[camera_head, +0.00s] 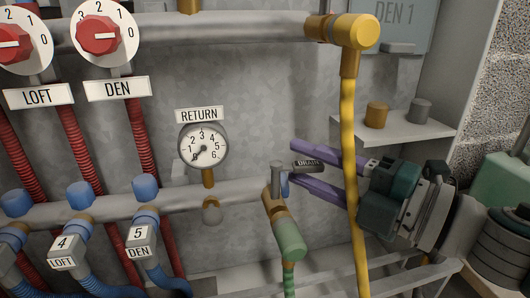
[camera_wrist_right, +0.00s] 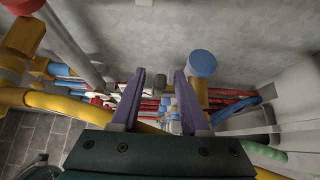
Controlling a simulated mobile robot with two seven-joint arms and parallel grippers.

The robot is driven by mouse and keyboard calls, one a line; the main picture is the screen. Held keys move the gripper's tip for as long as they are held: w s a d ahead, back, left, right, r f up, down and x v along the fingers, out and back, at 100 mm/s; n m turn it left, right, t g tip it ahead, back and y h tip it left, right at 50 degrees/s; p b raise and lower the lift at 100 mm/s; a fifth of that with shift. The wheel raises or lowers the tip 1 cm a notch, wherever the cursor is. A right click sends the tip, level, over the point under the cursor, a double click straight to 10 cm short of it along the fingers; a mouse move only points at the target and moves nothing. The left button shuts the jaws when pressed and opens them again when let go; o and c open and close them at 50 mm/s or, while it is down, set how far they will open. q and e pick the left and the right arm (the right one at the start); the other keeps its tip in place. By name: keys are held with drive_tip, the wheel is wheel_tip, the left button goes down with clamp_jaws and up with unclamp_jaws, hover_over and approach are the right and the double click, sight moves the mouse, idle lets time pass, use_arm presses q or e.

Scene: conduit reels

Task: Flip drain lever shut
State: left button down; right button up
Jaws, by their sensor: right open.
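The drain valve (camera_head: 274,205) is a brass body at the right end of the grey return pipe, with a green hose fitting (camera_head: 290,240) below. A dark tag reading DRAIN (camera_head: 308,165) and a small blue piece (camera_head: 285,186), perhaps the lever, show at its top beside a grey stub. The lever's exact angle is unclear. My right gripper (camera_head: 291,163) comes in from the right, open, its purple fingers above and below the tag. I cannot tell whether they touch anything. In the right wrist view the fingers (camera_wrist_right: 160,72) are apart, with nothing clearly held. My left gripper is out of view.
A yellow pipe (camera_head: 348,130) hangs down beside my right gripper. A RETURN gauge (camera_head: 203,147) is at the left. A shelf (camera_head: 400,127) with two small cylinders is above right. A blue cap (camera_wrist_right: 202,64) stands close to one finger in the wrist view.

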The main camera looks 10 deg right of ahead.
drive_tip(key=shift+c, duration=0.3)
clamp_jaws()
idle(0.3)
